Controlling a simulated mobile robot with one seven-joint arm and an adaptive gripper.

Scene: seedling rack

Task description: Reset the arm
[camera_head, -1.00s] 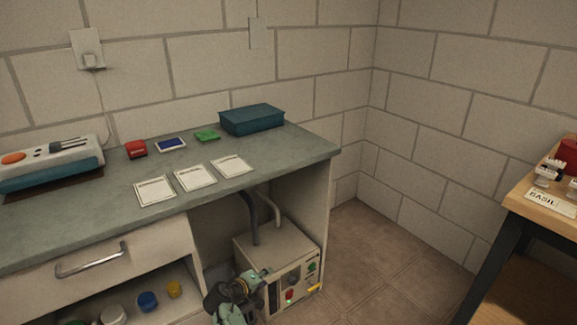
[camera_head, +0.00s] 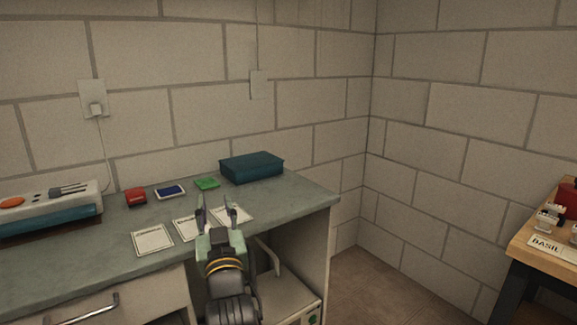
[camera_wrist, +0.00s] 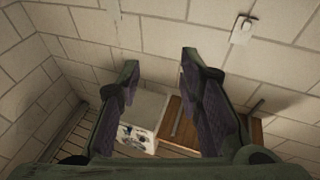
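My gripper (camera_head: 217,212) is raised in front of the green-grey counter (camera_head: 110,222), with its fingers pointing up and away in the head view. The two fingers stand apart with nothing between them. In the wrist view my gripper (camera_wrist: 158,85) also shows open and empty, with the wall and other items far beyond the fingers. My gripper and arm hide part of the paper cards on the counter.
The counter holds a teal box (camera_head: 252,167), a green block (camera_head: 207,183), a blue pad (camera_head: 170,191), a red item (camera_head: 136,196) and a white-and-teal device (camera_head: 50,207). Paper cards, one at left (camera_head: 152,240), lie near the front edge. A wooden table (camera_head: 545,254) stands at right.

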